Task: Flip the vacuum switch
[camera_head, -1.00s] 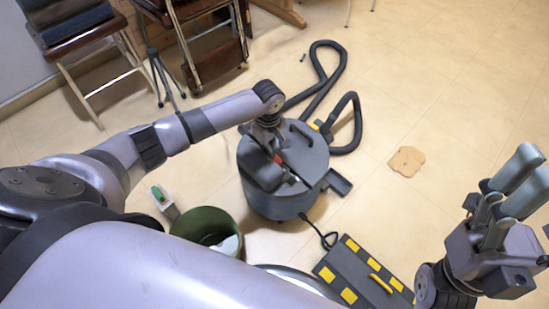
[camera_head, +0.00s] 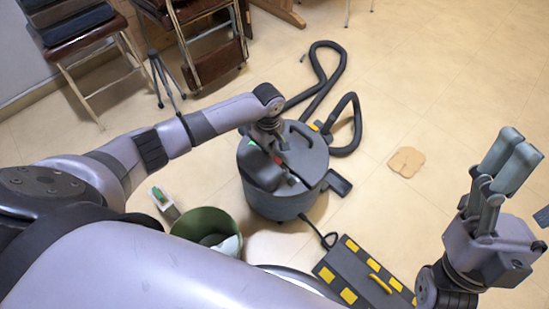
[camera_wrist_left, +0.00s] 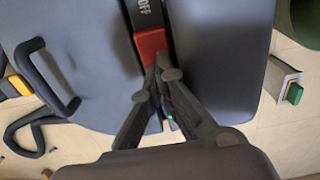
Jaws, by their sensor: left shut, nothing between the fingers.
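The vacuum (camera_head: 300,155) is a dark grey canister on the floor in the middle of the head view. Its switch shows in the left wrist view as a dark strip marked "OFF" (camera_wrist_left: 146,12) with a red part (camera_wrist_left: 152,45) below it. My left gripper (camera_wrist_left: 160,72) is shut and empty, its fingertips at the lower end of the red part; whether they touch it I cannot tell. In the head view my left gripper (camera_head: 274,150) is over the vacuum's top and hides part of it. My right gripper (camera_head: 512,165) is raised at the right, fingers upward, away from the vacuum.
A black hose (camera_head: 318,95) curls behind the vacuum. A black box with yellow patches (camera_head: 352,275) lies in front of it. A green bin (camera_head: 205,222) and a small green-topped item (camera_head: 160,197) stand at left. A tan patch (camera_head: 405,162) lies on open floor at right.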

